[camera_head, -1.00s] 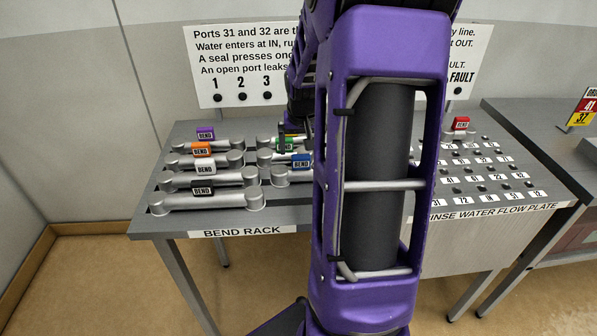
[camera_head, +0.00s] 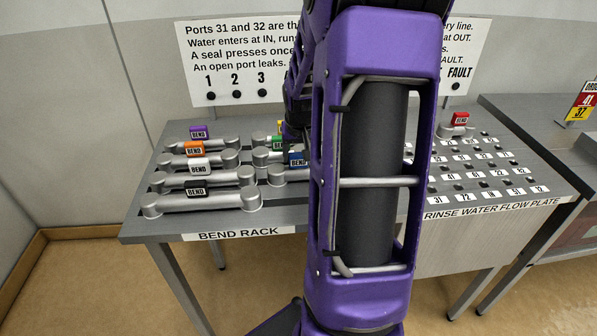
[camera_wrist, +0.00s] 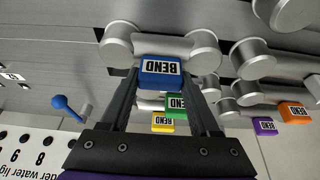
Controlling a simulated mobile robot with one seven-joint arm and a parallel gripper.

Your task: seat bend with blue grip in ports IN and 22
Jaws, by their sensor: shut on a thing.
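The bend with blue grip (camera_head: 280,174) lies on the right side of the bend rack, partly hidden behind my arm. In the wrist view its blue grip (camera_wrist: 160,74) sits between my fingertips, with its silver pipe (camera_wrist: 160,46) running across above. My gripper (camera_wrist: 158,82) is shut on the blue grip; the bend appears to be still at the rack surface, though any gap cannot be told. The rinse water flow plate (camera_head: 490,211) stands to the right, its IN label (camera_head: 490,195) near the front row. Port 22 cannot be told for sure.
Purple (camera_head: 199,132), orange (camera_head: 194,148), white (camera_head: 199,167) and black (camera_head: 196,189) grip bends lie at the rack's left. Green (camera_wrist: 177,102) and yellow (camera_wrist: 162,122) grip bends lie close beside the blue one. A red grip bend (camera_head: 460,119) sits on the plate's back.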

